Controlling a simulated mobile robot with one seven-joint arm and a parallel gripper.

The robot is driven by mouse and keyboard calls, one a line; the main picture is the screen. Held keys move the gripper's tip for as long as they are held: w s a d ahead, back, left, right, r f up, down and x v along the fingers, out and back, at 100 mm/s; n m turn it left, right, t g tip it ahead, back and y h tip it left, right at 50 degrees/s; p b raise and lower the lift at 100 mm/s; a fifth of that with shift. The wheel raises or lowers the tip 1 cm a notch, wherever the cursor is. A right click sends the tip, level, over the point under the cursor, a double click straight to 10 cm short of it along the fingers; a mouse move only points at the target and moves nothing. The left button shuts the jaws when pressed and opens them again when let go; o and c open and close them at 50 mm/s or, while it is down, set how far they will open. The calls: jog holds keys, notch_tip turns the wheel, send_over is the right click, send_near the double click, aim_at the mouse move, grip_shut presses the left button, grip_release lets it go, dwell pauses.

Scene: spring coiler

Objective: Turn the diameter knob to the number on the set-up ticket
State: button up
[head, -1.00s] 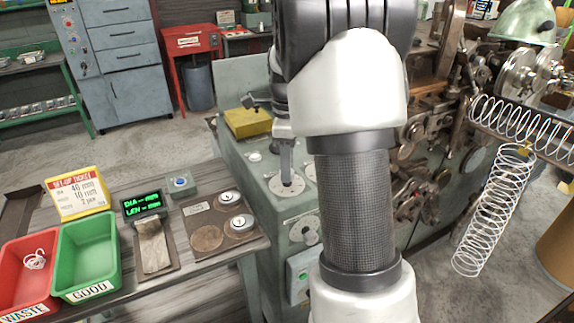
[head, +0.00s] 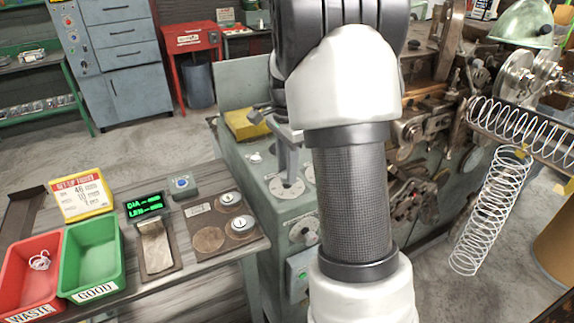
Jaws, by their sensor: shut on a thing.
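The yellow set-up ticket (head: 82,195) stands at the left on the bench, with a red heading; its top line appears to read 46. A round pale dial plate (head: 287,190) with marks lies on the green machine's sloping top. My gripper (head: 288,176) points down at the middle of this plate, shut on the diameter knob, which is mostly hidden by the fingers. The knob's pointer and the dial's numbers are too small to read. A second dial (head: 304,230) is on the machine's front, and another plate is partly hidden behind my arm.
A display (head: 143,206) with green DIA and LEN lines stands on the bench (head: 205,268), near the red waste bin (head: 28,270) and green good bin (head: 90,258). A yellow block (head: 245,125) lies behind the dial. Wire coils (head: 490,210) hang at right.

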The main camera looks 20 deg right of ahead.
jog(key=n+p, duration=0.1)
jog(key=n, duration=0.5)
jog(key=shift+r, duration=0.1)
jog(key=n, duration=0.6)
jog(key=shift+n+p, duration=0.3)
dwell(0.3)
jog(key=o, duration=1)
jog(key=shift+o, duration=0.2)
notch_tip(320, 180, up, 17)
jog(key=p, duration=0.1)
jog(key=shift+r, duration=0.15)
